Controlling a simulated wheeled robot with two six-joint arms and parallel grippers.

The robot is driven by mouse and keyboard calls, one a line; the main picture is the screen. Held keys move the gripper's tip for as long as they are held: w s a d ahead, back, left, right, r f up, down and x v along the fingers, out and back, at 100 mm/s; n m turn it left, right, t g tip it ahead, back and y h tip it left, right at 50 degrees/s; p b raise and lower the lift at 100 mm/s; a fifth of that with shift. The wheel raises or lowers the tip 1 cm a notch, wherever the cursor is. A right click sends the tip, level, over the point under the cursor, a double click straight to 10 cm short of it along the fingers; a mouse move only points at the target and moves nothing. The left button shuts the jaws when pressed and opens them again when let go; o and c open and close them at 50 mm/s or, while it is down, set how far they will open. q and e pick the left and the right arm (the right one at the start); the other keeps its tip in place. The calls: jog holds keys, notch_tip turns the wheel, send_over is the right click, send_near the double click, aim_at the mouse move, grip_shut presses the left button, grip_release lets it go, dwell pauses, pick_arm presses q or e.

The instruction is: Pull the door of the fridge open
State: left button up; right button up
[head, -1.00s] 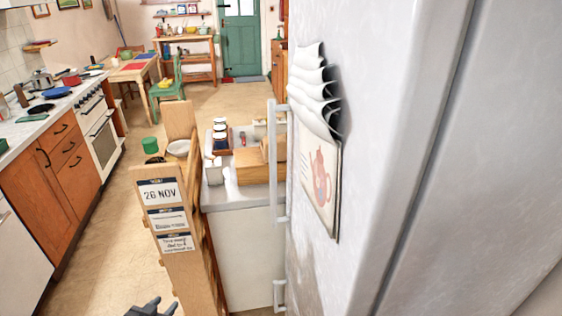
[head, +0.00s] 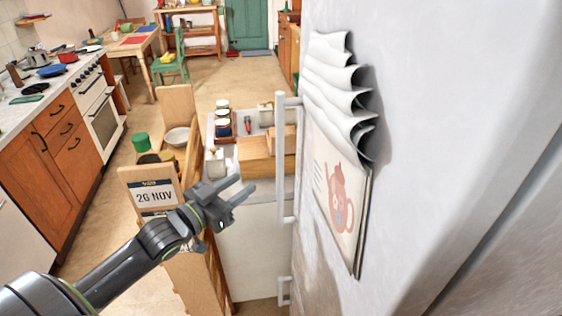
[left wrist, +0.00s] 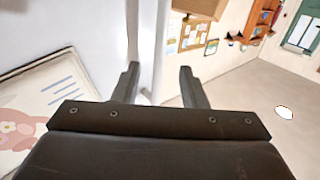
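The white fridge (head: 440,120) fills the right side of the head view, its door closed as far as I can see. A long vertical white handle (head: 281,160) stands at the door's left edge, with a second, lower handle (head: 284,290) below it. My left gripper (head: 242,191) is open and empty, a little left of the long handle and apart from it. In the left wrist view, my left gripper (left wrist: 160,85) has its fingers spread, with a white vertical bar (left wrist: 148,40) beyond and between them. My right gripper is not in view.
A wooden stand with a date card (head: 152,197) is just left of my gripper. A counter with jars and a wooden box (head: 257,157) lies behind the handle. Open floor (head: 105,205) lies left.

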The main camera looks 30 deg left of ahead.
aim_at(277, 160)
pick_arm(q)
jog(key=x, duration=1.4)
jog(key=shift+w, duration=0.25)
grip_shut()
